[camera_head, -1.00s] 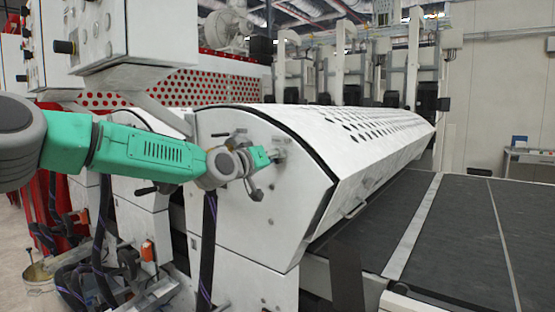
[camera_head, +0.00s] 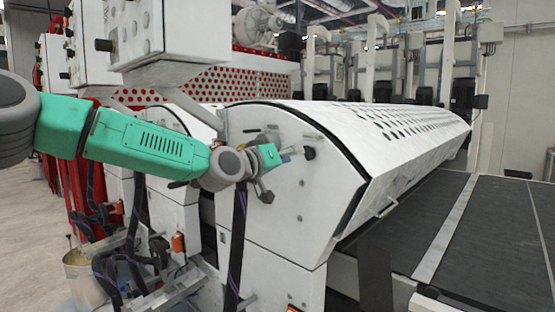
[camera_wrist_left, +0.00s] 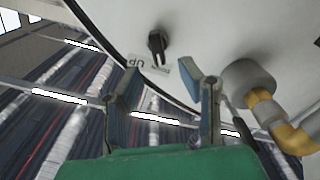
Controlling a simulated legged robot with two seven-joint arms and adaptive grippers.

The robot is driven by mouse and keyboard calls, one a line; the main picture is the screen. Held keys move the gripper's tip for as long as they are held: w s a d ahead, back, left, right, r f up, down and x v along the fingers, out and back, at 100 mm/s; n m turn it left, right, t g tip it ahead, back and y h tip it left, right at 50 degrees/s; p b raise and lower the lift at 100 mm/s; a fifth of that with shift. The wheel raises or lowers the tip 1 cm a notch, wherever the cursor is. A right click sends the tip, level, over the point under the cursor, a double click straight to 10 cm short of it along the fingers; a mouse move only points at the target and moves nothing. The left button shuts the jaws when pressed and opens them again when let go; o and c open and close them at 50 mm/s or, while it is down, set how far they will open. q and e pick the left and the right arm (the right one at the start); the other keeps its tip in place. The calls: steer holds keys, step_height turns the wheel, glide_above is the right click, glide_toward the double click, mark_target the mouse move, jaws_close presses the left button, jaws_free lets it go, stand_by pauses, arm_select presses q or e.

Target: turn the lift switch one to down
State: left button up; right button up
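The lift switch is a small dark knob (camera_head: 309,153) on the white end panel of the roller machine. In the left wrist view the knob (camera_wrist_left: 157,45) points downward in the picture, with a small label reading "UP" (camera_wrist_left: 136,62), shown upside down, beside it. My left gripper (camera_head: 287,153) is just left of the knob in the head view. In the left wrist view its two fingers (camera_wrist_left: 160,72) are spread, with nothing between them, and the knob lies beyond their tips, apart from them. My right gripper is not in view.
A grey cylinder with a brass pipe (camera_wrist_left: 250,82) stands near the right finger in the wrist view. White control boxes (camera_head: 160,35) hang at the upper left. A dark conveyor belt (camera_head: 405,225) lies to the right. A bucket (camera_head: 82,275) stands on the floor at lower left.

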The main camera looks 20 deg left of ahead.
arm_select(q)
steer(key=v, duration=0.5)
steer(key=shift+s+a+f, duration=0.1)
steer(key=shift+s+a, duration=0.15)
steer(key=shift+a, duration=0.05)
steer(key=shift+d+f, duration=0.1)
